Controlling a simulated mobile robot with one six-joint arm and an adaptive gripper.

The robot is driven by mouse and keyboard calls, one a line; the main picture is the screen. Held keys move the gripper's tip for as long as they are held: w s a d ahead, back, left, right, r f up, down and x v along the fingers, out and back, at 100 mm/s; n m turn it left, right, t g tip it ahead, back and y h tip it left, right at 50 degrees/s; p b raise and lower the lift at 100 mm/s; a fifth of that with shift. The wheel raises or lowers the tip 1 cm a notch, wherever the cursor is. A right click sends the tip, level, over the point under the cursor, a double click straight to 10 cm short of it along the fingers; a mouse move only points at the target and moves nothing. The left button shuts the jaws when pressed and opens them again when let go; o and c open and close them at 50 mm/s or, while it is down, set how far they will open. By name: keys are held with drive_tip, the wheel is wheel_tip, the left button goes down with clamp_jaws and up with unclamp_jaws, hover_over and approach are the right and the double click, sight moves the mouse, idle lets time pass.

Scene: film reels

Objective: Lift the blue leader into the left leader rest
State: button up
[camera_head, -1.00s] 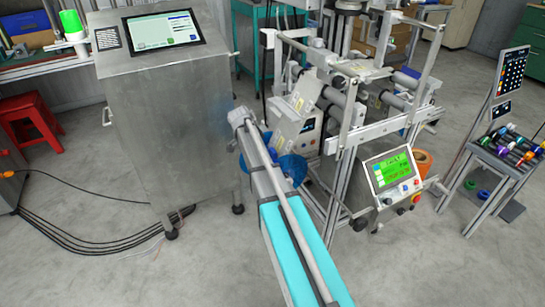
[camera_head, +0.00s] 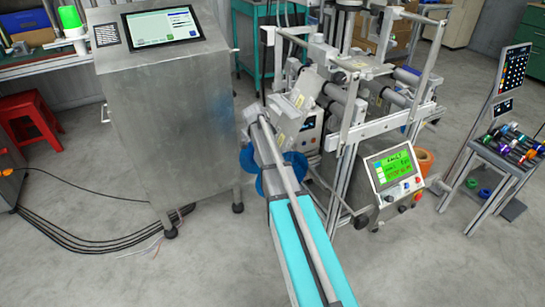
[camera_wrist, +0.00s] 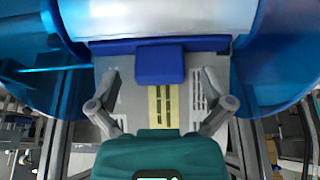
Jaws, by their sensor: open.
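The blue leader (camera_wrist: 160,65) shows in the wrist view as a dark blue bar with a square tab, just below a silver roll (camera_wrist: 160,18) between two blue reel flanges. My gripper (camera_wrist: 161,82) is open, with one finger on each side of the tab and a gap to both. The tab lies over a grey plate (camera_wrist: 130,92) with a yellow slotted strip. In the head view the blue reel (camera_head: 293,170) shows partly behind my arm. My fingers and the leader cannot be made out there. I cannot tell which part is the left leader rest.
A metal machine frame (camera_head: 345,140) with rollers and a green-lit panel (camera_head: 391,168) stands close right of my arm. A steel cabinet (camera_head: 165,120) with a screen stands to the left. A rack of coloured parts (camera_head: 510,150) is at far right. Floor at left holds cables.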

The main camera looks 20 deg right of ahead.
drive_tip(key=shift+d+f+b, duration=0.3)
drive_tip(key=shift+f+b, duration=0.1)
drive_tip(key=shift+f, duration=0.25)
drive_tip(key=c, duration=1.3)
drive_tip(key=shift+r, duration=0.15)
wheel_tip(320, 180, up, 28)
drive_tip(key=p, duration=2.8)
drive_tip(key=shift+a, duration=0.15)
drive_tip(key=shift+s+a+r+p, duration=0.1)
drive_tip(key=shift+a+r+p, duration=0.55)
drive_tip(key=shift+a, duration=0.25)
drive_tip(key=shift+w+a+r+p, duration=0.1)
drive_tip(key=shift+a+r+p, duration=0.55)
drive_tip(key=shift+a, duration=0.25)
drive_tip(key=shift+s+a+r+p, duration=0.1)
drive_tip(key=shift+a+r+p, duration=0.55)
drive_tip(key=shift+a, duration=0.25)
